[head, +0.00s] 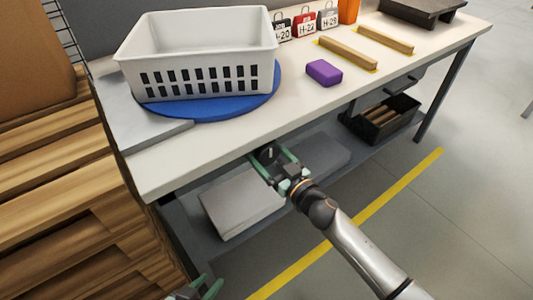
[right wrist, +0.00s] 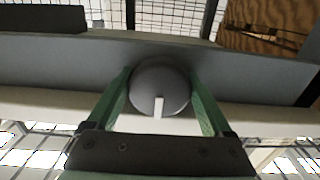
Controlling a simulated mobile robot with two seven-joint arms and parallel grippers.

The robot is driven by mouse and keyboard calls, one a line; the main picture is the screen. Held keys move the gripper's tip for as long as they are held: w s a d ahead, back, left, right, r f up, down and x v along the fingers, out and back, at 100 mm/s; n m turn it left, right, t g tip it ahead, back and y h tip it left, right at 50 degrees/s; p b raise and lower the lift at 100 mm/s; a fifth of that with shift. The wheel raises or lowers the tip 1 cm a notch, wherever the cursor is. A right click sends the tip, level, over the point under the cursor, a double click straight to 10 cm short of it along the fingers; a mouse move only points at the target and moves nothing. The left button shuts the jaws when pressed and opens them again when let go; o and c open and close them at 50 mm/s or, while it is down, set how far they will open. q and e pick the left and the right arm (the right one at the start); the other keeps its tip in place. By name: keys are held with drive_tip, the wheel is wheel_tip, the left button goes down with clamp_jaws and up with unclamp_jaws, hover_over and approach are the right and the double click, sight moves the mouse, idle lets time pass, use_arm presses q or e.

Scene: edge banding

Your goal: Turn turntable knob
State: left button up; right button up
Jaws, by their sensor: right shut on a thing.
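The turntable knob (right wrist: 160,88) is a round dark grey knob with a white mark, seen in the right wrist view. The mark points toward the bottom of that picture. My right gripper (right wrist: 160,100) has a green finger on each side of the knob and is shut on it. In the head view the right gripper (head: 267,160) is at the table's front edge. The blue turntable (head: 245,103) lies on the table under a white slotted basket (head: 205,75). My left gripper (head: 200,290) shows only partly at the bottom edge, its jaw opening unclear.
A grey box (head: 240,200) sits on the lower shelf. Stacked wooden boards (head: 60,200) stand at the left.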

drive_tip(key=c, duration=0.4)
drive_tip(key=shift+n, duration=0.3)
drive_tip(key=n, duration=0.3)
drive_tip(key=shift+p, duration=0.3)
drive_tip(key=shift+d+n, duration=0.1)
drive_tip(key=shift+n, duration=1.5)
drive_tip(key=o, duration=1.2)
drive_tip(key=shift+c, duration=0.2)
drive_tip(key=shift+d, duration=0.1)
